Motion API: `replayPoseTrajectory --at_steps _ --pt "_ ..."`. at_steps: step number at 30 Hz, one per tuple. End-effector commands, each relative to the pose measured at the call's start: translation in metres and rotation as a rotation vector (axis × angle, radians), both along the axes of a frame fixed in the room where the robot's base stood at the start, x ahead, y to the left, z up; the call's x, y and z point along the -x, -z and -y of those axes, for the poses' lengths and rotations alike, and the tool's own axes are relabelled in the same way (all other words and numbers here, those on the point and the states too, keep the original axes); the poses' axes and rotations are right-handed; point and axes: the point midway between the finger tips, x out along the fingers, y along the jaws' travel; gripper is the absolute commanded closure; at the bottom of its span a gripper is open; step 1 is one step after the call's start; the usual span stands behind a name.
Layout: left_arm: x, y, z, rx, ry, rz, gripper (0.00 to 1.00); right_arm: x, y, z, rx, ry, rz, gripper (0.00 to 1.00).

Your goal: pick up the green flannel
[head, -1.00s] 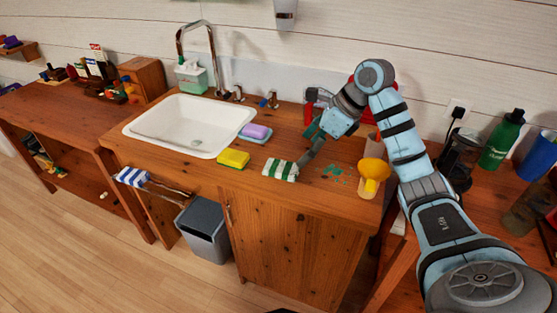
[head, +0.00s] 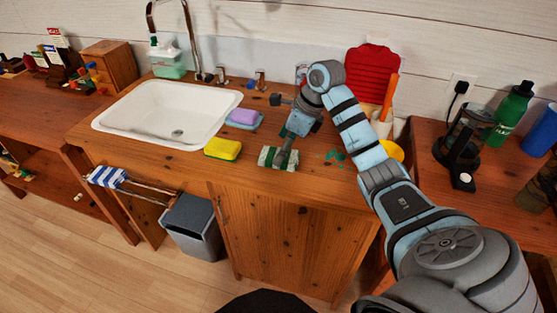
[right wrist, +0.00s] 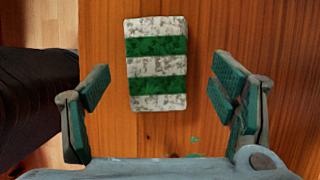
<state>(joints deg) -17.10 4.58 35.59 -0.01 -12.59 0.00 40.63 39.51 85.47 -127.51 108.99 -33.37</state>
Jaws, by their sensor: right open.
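The green flannel (head: 268,157) is a folded cloth with green and mottled white stripes, lying on the wooden counter near its front edge. In the right wrist view the flannel (right wrist: 156,66) lies flat, ahead of and between the spread fingers. My right gripper (right wrist: 160,100) is open and empty, with wood showing between each finger and the cloth. My left gripper is not in view.
A yellow sponge (head: 222,149) and a purple soap on a blue dish (head: 245,119) lie left of the flannel. The white sink (head: 165,115) is further left. Green bits (head: 335,156) and a yellow funnel-like thing (head: 393,150) are to the right.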

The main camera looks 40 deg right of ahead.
Motion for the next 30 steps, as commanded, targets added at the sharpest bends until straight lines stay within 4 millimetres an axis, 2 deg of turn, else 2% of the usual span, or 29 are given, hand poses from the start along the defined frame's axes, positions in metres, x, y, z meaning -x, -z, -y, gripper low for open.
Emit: replayPoseTrajectory --at_steps 1,4,30 --pt "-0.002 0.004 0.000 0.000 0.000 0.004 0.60 -0.003 0.012 -0.003 -0.003 0.000 -0.003 0.22" --pt "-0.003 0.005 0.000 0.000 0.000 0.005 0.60 -0.006 0.020 -0.005 0.000 -0.001 0.000 0.22" --pt "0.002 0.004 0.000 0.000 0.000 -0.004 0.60 -0.007 0.024 -0.006 0.000 -0.001 0.000 0.22"
